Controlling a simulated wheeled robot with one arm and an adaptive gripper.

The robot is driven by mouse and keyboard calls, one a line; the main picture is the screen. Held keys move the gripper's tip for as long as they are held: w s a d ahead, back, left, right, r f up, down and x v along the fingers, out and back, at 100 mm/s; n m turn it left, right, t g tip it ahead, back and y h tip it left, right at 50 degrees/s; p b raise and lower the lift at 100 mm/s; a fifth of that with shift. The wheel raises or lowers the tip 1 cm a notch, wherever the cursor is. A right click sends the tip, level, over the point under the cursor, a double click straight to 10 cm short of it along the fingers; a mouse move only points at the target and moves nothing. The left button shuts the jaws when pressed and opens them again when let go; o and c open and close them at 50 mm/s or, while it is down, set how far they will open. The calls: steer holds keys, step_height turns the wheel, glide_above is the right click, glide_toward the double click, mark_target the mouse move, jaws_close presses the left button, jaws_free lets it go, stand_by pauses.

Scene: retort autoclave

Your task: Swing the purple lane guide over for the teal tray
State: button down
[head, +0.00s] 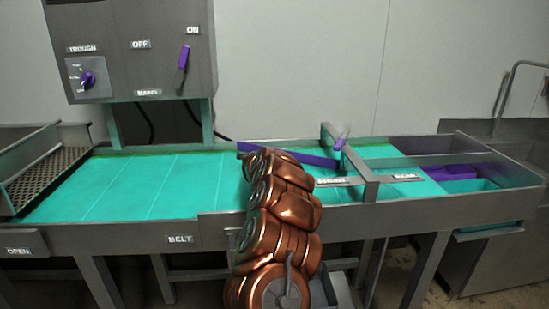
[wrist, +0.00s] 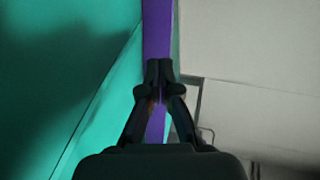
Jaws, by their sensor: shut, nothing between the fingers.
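The purple lane guide (head: 310,159) is a long thin bar lying slantwise across the teal belt (head: 140,183), with its right end near a grey gantry (head: 371,188). My copper arm hides part of the belt and the lower side of the guide. In the wrist view the guide (wrist: 158,30) runs up and down behind my gripper (wrist: 159,72). The fingertips are together over the guide; I cannot tell if they touch it. My gripper is hidden in the head view. The teal tray (head: 472,186) is at the belt's right end, beside a purple tray (head: 452,172).
A grey control box (head: 140,50) with a purple ON/OFF lever (head: 183,58) and a purple trough knob (head: 88,79) stands behind the belt. A perforated grey rack (head: 40,177) is at left. Grey side rails edge the belt, and its left half is clear.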

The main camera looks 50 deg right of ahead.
steer(key=shift+w+a+b+v, duration=0.15)
steer(key=shift+w+b+v, duration=0.2)
steer(key=shift+v, duration=1.05)
steer(key=shift+w+a+b+v, duration=0.2)
steer(key=shift+b+v, duration=0.1)
steer(key=shift+v, duration=1.05)
steer(key=shift+w+a+b+v, duration=0.15)
steer(key=shift+w+b+v, duration=0.2)
steer(key=shift+v, duration=1.05)
steer(key=shift+r, duration=0.1)
